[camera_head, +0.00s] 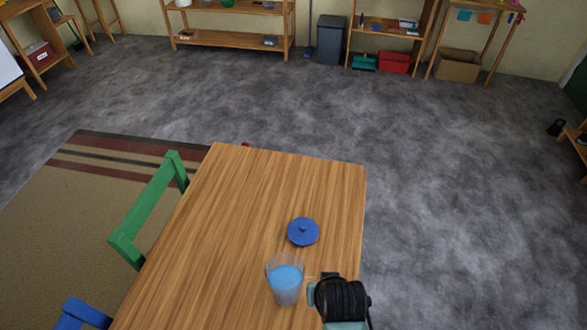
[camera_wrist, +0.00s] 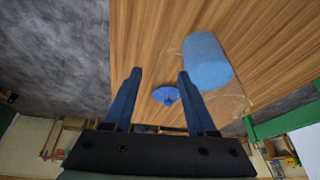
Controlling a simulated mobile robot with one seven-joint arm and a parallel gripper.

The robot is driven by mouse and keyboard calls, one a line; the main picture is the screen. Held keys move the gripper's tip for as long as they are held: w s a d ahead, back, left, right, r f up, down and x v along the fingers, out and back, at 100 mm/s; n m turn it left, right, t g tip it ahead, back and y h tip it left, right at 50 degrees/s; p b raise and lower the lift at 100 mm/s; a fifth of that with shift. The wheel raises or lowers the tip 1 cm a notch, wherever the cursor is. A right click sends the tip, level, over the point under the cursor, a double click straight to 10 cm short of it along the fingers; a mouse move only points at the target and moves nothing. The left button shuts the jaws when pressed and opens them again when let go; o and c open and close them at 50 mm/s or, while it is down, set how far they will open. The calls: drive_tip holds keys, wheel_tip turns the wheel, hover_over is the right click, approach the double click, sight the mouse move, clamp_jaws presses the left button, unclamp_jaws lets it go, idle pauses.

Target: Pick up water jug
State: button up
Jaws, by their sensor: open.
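The water jug (camera_head: 286,283) is a clear vessel with blue water, standing upright near the right side of the wooden table (camera_head: 235,215). In the wrist view the jug (camera_wrist: 208,62) lies mostly to the right of my gripper (camera_wrist: 159,72), whose right finger overlaps the jug's near edge. My gripper is open, with its two dark blue fingers apart and nothing visibly held between them. In the head view my dark wrist is just right of the jug and hides part of the table edge. A blue lid (camera_head: 303,231) with a knob lies on the table beyond the jug.
A green chair (camera_head: 150,208) stands at the table's left side, and a blue chair (camera_head: 80,313) is at the lower left. A striped rug (camera_head: 60,205) lies left of the table. Shelves and a grey bin (camera_head: 330,40) line the back wall.

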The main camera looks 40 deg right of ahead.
drive_tip(key=shift+x, duration=3.4)
drive_tip(key=shift+w, duration=0.1)
clamp_jaws()
drive_tip(key=shift+r, duration=0.15)
